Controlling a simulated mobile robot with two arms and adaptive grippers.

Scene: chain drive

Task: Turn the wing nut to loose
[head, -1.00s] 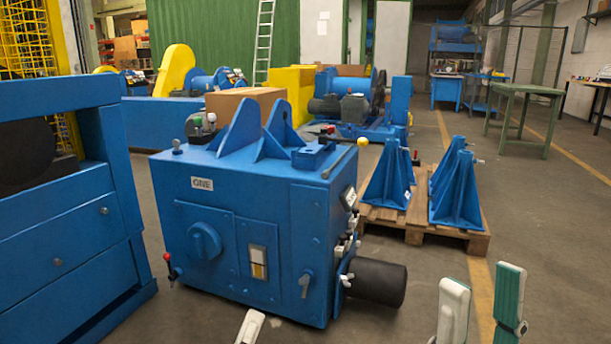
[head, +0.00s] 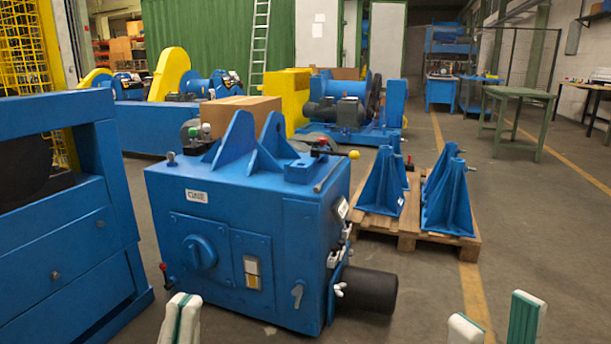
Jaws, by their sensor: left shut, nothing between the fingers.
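A small white wing nut (head: 339,290) sits on the lower right side of the blue machine cabinet (head: 227,284), beside the black motor cylinder (head: 367,290). It is small in the head view, so its exact angle is hard to tell. My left gripper (head: 181,317) shows at the bottom edge, in front of the cabinet's lower left. Its fingers are together and empty, well left of the wing nut. My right gripper (head: 497,320) is at the bottom right, right of the motor. Its fingers are wide apart with only floor visible between them.
A large blue frame (head: 70,240) stands close on the left. A wooden pallet (head: 408,240) with blue brackets (head: 447,200) lies behind the motor at right. A lever with a yellow knob (head: 354,154) juts from the cabinet top.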

